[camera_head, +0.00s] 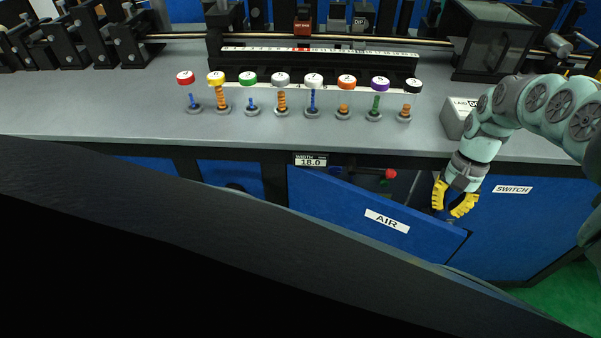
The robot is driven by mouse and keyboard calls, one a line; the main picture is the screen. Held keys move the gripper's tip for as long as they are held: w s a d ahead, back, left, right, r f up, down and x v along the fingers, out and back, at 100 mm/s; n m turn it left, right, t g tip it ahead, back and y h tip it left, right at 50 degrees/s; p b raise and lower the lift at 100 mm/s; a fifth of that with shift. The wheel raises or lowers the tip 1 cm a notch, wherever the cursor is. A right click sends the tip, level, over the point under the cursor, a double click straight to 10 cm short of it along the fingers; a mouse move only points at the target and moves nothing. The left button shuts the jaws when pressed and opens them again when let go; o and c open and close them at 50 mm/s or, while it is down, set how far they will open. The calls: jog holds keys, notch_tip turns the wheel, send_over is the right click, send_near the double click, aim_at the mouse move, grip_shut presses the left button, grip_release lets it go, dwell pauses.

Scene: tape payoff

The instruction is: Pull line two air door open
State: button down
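The blue air door (345,207), marked with a white AIR label, is in the front of the bench below the worktop. It stands partly open: its right end is swung out toward me, and a dark gap shows behind its top edge. My gripper (447,211), with yellow fingers, points down at the right end of the door, by its top edge. The fingers are apart, with a dark blue patch between them. I cannot tell whether the tips touch the door, and no handle shows clearly.
A blue SWITCH panel (528,225) is right of the opening. A red knob (391,174) shows inside the opening. A WIDTH 18.0 display (310,160) is on the bench edge. Several colour-capped posts (313,95) stand on the grey worktop (140,105). A large dark surface fills the lower left.

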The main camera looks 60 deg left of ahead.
jog(key=x, duration=0.6)
jog(key=shift+a+f+b, duration=0.1)
jog(key=shift+f+b, duration=0.15)
jog(key=shift+b, duration=0.15)
